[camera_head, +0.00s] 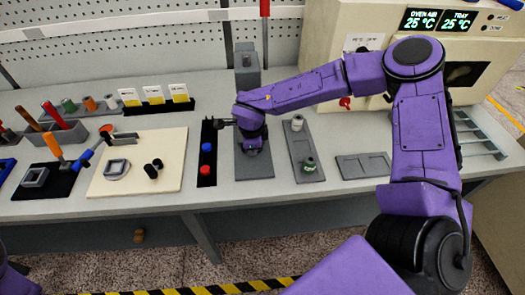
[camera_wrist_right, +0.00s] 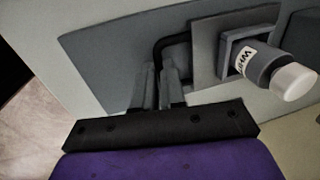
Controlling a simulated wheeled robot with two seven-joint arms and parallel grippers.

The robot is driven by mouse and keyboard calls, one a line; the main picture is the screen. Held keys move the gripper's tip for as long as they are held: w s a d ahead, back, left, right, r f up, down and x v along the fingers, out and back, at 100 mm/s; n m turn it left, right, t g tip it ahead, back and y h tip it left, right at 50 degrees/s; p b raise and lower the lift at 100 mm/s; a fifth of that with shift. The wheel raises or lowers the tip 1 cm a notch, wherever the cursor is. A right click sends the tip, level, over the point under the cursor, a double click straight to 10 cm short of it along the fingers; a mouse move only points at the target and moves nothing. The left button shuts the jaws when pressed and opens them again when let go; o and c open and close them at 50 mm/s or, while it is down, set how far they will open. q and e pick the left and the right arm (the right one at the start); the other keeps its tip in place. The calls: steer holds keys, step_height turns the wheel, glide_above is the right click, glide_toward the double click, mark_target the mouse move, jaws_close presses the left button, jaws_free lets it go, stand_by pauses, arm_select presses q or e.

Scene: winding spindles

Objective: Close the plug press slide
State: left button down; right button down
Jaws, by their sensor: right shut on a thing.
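The plug press is a grey upright post (camera_head: 248,68) on a long grey base plate (camera_head: 254,185), left of centre in the head view. My right gripper (camera_head: 252,150) is over this base, and my wrist hides the middle of the press. In the wrist view the right gripper (camera_wrist_right: 160,75) has its grey fingers shut on a black bent handle (camera_wrist_right: 172,44) by a grey plate. A square grey holder (camera_wrist_right: 232,48) beside it bears a grey bottle-like piece (camera_wrist_right: 262,66) with a white end and partly readable lettering. My left gripper is out of view.
A black strip with blue and red buttons (camera_head: 207,178) lies left of the press. A grey tray (camera_head: 300,150) with a white and a green piece lies to its right. A cream board (camera_head: 125,178) with black pegs is farther left. The oven (camera_head: 345,35) stands behind right.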

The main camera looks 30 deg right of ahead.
steer(key=shift+w+d, duration=0.1)
steer(key=shift+w, duration=0.05)
steer(key=c, duration=1.4)
jaws_free()
steer(key=shift+r, duration=0.1)
steer(key=shift+c, duration=0.2)
steer(key=shift+o, duration=1.2)
steer(key=shift+w, duration=0.1)
step_height(320, 180, up, 10)
steer(key=s+b, duration=0.1)
steer(key=shift+s+a+b, duration=0.35)
steer(key=shift+s+a, duration=0.05)
